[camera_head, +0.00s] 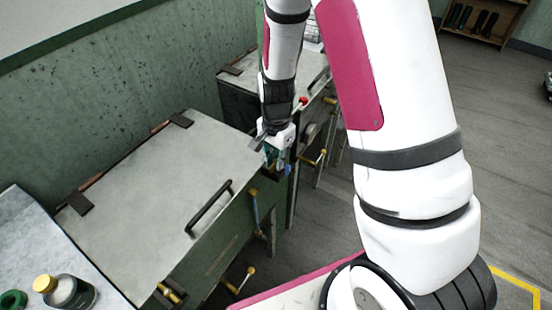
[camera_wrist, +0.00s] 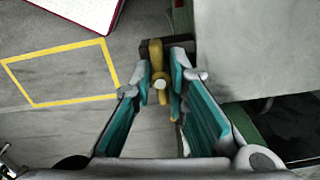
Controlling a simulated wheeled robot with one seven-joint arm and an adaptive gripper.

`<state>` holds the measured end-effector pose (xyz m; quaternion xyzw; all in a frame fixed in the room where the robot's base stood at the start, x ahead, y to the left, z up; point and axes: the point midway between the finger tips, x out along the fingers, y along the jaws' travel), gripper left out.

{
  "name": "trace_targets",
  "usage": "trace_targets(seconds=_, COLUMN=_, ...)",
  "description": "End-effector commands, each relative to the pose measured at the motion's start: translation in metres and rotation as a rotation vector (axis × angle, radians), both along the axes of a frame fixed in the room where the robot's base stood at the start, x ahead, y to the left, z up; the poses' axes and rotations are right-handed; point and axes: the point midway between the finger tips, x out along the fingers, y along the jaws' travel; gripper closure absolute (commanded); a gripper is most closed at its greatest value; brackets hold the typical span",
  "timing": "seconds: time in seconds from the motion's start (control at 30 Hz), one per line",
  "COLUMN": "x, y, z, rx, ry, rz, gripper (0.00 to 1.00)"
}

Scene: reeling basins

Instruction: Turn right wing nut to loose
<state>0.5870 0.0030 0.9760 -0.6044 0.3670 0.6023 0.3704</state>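A yellow wing nut (camera_wrist: 159,66) with a pale round end sits in front of a dark bracket in the wrist view. Its wings stand roughly upright. My gripper (camera_wrist: 160,84) is open, with its teal-padded fingers on either side of the wing nut. Small gaps seem to show between pads and nut, so contact cannot be told for sure. In the head view my gripper (camera_head: 276,158) is at the right front corner of the near basin's lid (camera_head: 165,175), and hides this wing nut. Another yellow wing nut (camera_head: 170,292) is at the lid's left front.
A dark lid handle (camera_head: 208,208) stands up left of my gripper. A blue lever with a yellow end (camera_head: 254,205) and a yellow-knobbed valve (camera_head: 246,277) stick out from the basin front. A second basin (camera_head: 290,85) stands behind. Open floor lies to the right.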

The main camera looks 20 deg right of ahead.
Motion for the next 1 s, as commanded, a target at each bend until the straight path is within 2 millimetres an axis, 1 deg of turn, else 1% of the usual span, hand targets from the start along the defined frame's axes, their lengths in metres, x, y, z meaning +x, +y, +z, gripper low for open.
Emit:
trace_targets(seconds=0.67, x=0.0004, y=-0.0004, z=0.0004, rx=0.0, ry=-0.001, rz=0.054, gripper=1.0)
trace_targets(seconds=0.87, x=0.0005, y=-0.0007, z=0.0005, rx=0.0, ry=-0.001, rz=0.122, gripper=1.0)
trace_targets(seconds=1.0, x=0.0005, y=-0.0005, z=0.0007, rx=0.0, ry=-0.002, rz=0.215, gripper=1.0)
